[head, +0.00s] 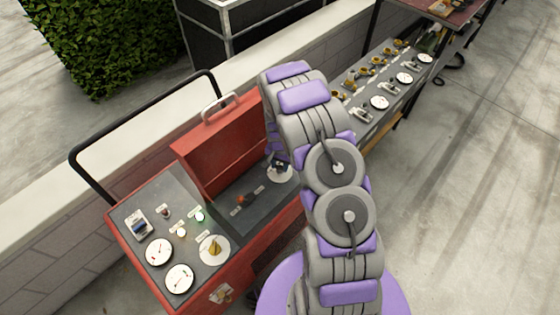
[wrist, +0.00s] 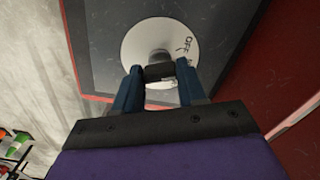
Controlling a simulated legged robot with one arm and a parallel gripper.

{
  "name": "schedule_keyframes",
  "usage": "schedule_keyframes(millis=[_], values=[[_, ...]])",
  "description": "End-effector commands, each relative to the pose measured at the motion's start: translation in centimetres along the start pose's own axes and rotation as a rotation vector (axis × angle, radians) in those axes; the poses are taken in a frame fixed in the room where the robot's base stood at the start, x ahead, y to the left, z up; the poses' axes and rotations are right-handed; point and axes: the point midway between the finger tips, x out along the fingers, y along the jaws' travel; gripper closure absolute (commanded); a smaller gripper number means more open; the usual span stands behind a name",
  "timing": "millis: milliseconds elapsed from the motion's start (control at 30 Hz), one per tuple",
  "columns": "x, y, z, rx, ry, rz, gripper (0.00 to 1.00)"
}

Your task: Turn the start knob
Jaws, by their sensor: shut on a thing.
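The knob (wrist: 160,72) is dark and stands on a round white plate (wrist: 137,41) with "OFF" lettering on its right side in the wrist view. My gripper (wrist: 158,75) has its two blue fingers on either side of the knob and is shut on it. In the head view, my gripper (head: 279,162) is at the right end of the red cart's grey panel. The white plate (head: 281,176) shows just below the fingers there. My arm and fingers hide much of the knob in the head view.
The red cart (head: 190,156) has a raised red box, a black push rail (head: 140,114), gauges (head: 159,252) and a yellow knob (head: 214,247) at the left. A low wall runs behind. A long panel of valves and gauges (head: 380,90) stands at the back right. Open pavement lies to the right.

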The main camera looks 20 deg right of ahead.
Motion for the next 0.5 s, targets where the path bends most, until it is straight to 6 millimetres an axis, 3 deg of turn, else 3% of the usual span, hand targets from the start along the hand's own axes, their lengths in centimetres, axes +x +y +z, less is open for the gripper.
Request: schedule_keyframes(millis=[500], values=[[-0.16,-0.08,-0.04,-0.315,0.002,-0.002,0.9]])
